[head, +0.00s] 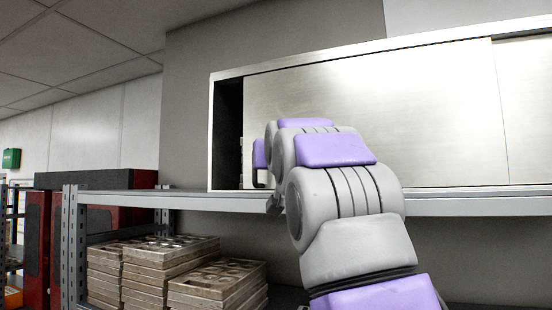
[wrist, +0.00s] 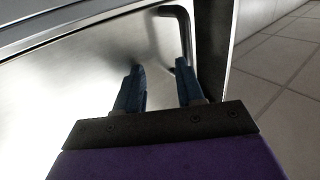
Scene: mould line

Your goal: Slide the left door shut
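The left door (head: 400,110) is a brushed-metal panel on a cabinet. A narrow dark gap (head: 228,130) stands open between its left edge and the cabinet's left side. In the wrist view the left door (wrist: 90,90) fills the left, with a dark bar handle (wrist: 187,30) near its edge. My gripper (wrist: 160,67) is open, its two dark fingers apart. The right fingertip is at the lower end of the handle, overlapping it in the picture; I cannot tell if they touch. Nothing shows between the fingers. In the head view my arm hides most of the handle area.
The cabinet stands on a grey shelf (head: 470,207), whose front edge runs below the doors. Another door panel (head: 525,110) is at the right. Stacked metal moulds (head: 150,270) lie below left.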

